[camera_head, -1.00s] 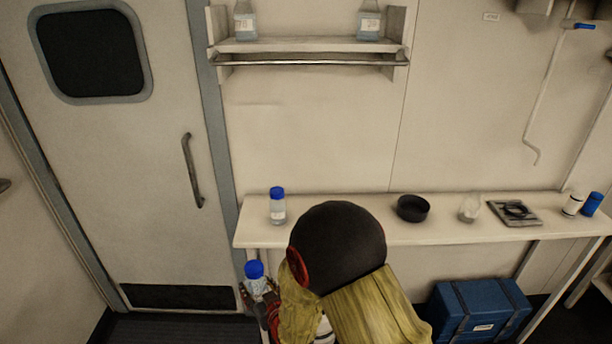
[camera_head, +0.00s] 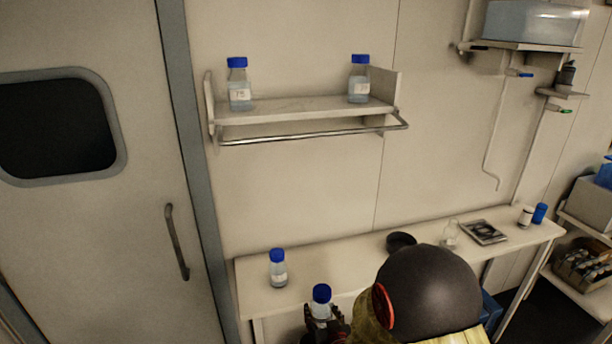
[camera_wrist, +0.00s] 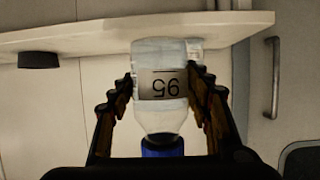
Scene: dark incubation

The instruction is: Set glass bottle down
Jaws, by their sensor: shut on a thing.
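A clear glass bottle (camera_head: 321,311) with a blue cap is held upright at the front of the bench in the head view. My gripper (camera_head: 325,326) is shut around it, partly hidden by my own arm. In the wrist view the picture is upside down: the bottle (camera_wrist: 165,112) carries a label reading 95, and my gripper's fingers (camera_wrist: 163,82) press on both sides. Its base overlaps the edge of the white bench (camera_wrist: 90,35); I cannot tell whether it touches. The bench (camera_head: 340,252) runs along the wall.
Another blue-capped bottle (camera_head: 278,270) stands on the bench to the left. A black dish (camera_head: 400,241), a clear vessel (camera_head: 450,233) and a flat device (camera_head: 484,232) stand farther right. Two bottles sit on the wall shelf (camera_head: 300,108) above its rail. Bench between left bottle and dish looks clear.

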